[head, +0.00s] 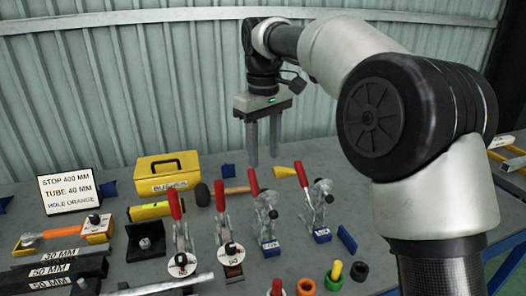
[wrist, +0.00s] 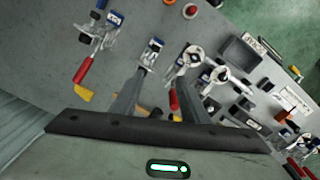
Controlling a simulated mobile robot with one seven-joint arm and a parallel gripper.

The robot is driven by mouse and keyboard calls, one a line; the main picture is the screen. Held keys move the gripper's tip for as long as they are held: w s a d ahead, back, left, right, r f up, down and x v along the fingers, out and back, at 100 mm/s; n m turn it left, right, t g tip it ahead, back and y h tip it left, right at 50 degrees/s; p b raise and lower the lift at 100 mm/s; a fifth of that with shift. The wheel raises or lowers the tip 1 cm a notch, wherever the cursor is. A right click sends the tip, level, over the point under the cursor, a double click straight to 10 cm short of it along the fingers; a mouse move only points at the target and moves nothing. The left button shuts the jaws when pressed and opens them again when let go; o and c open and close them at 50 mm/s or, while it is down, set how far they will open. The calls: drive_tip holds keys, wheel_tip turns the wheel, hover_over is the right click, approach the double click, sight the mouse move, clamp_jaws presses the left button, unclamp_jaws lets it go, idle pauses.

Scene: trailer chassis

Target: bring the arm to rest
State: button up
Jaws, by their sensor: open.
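My gripper (head: 264,160) hangs fingers-down at the end of my arm, above the back part of the grey table (head: 335,270). Its two fingers are apart with nothing between them. In the wrist view the gripper (wrist: 162,82) also shows parted, empty fingers, with the table and clamps below. A hammer (head: 236,190) and red-handled toggle clamps (head: 266,215) lie or stand below and in front of the fingers. My arm arches from the right of the head view and covers part of the table there.
A yellow box (head: 167,175), a sign (head: 68,190) and a yellow level (head: 150,210) are at the left. Several toggle clamps stand upright mid-table. Coloured rings (head: 333,277) lie at the front. A corrugated wall (head: 130,95) rises behind the table.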

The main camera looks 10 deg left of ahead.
drive_tip(key=s+d+r+m+t+p, duration=0.1)
drive_tip(key=s+d+r+m+p, duration=0.15)
drive_tip(key=s+d+r, duration=0.4)
drive_tip(key=s+d+r+m+t+p, duration=0.1)
drive_tip(key=s+d+m+p, duration=0.2)
drive_tip(key=d, duration=0.6)
drive_tip(key=s+d+r+m+t+p, duration=0.2)
drive_tip(key=s+d+r+p, duration=0.15)
drive_tip(key=s+d, duration=0.35)
drive_tip(key=s+d+f+m+t+p, duration=0.1)
drive_tip(key=s+d+f+m+p, duration=0.1)
drive_tip(key=s+d, duration=0.4)
drive_tip(key=shift+s+d+f+m, duration=0.3)
drive_tip(key=shift+s+f+m, duration=0.3)
drive_tip(key=shift+s+m, duration=0.2)
drive_tip(key=shift+c, duration=0.2)
